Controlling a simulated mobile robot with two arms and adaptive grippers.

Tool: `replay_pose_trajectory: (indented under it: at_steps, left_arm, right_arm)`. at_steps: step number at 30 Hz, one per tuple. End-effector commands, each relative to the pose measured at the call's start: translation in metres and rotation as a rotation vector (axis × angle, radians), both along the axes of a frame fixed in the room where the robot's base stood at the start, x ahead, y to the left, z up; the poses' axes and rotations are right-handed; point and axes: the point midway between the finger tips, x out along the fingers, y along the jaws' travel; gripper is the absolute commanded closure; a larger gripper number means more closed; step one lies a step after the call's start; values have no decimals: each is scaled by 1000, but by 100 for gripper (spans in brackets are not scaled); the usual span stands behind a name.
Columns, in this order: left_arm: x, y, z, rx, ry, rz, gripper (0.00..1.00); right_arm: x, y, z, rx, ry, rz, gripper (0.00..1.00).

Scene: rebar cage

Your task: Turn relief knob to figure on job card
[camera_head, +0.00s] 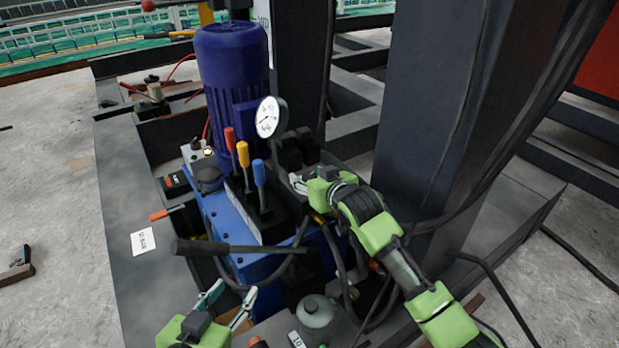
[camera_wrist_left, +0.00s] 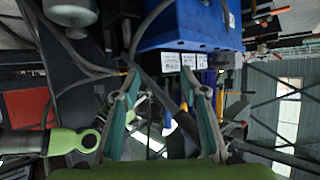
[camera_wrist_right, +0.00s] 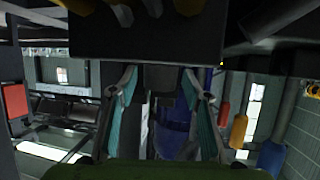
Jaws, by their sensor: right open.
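A white card (camera_head: 143,240) with small dark print, too small to read surely, lies on the dark beam left of the blue hydraulic unit (camera_head: 215,215). A white-faced pressure gauge (camera_head: 268,117) stands on the unit. I cannot surely pick out the relief knob; dark valve blocks (camera_head: 298,150) sit behind my right gripper (camera_head: 297,184). That gripper is open beside the valve bank. In the right wrist view a dark grey block (camera_wrist_right: 160,77) shows between its fingers; contact cannot be told. My left gripper (camera_head: 228,298) is open and empty, low in front of the unit.
Red, yellow (camera_head: 243,153) and blue levers stand left of my right gripper. A long black handle (camera_head: 240,248) sticks out leftward above my left gripper. A grey bottle (camera_head: 315,313) stands in front. A large dark column (camera_head: 425,110) rises at right, and hoses hang around the unit.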

Motion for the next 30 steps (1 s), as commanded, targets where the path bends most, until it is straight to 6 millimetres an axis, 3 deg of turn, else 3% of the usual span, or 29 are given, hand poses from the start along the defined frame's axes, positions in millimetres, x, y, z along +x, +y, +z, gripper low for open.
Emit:
replay_pose_trajectory:
  at_steps: [6, 10, 11, 20, 30]
  left_arm:
    - [0, 0, 0, 0, 0, 0, 60]
    - [0, 0, 0, 0, 0, 0, 60]
    - [0, 0, 0, 0, 0, 0, 60]
    - [-3, 1, -3, 5, 23, 0, 60]
    - [-42, 18, -46, 64, 277, 21, 60]
  right_arm:
    - [0, 0, 0, 0, 0, 0, 58]
    - [0, 0, 0, 0, 0, 0, 92]
    - [0, 0, 0, 0, 0, 0, 94]
    - [0, 0, 0, -2, 1, 10, 95]
    - [0, 2, 0, -6, 4, 88, 95]
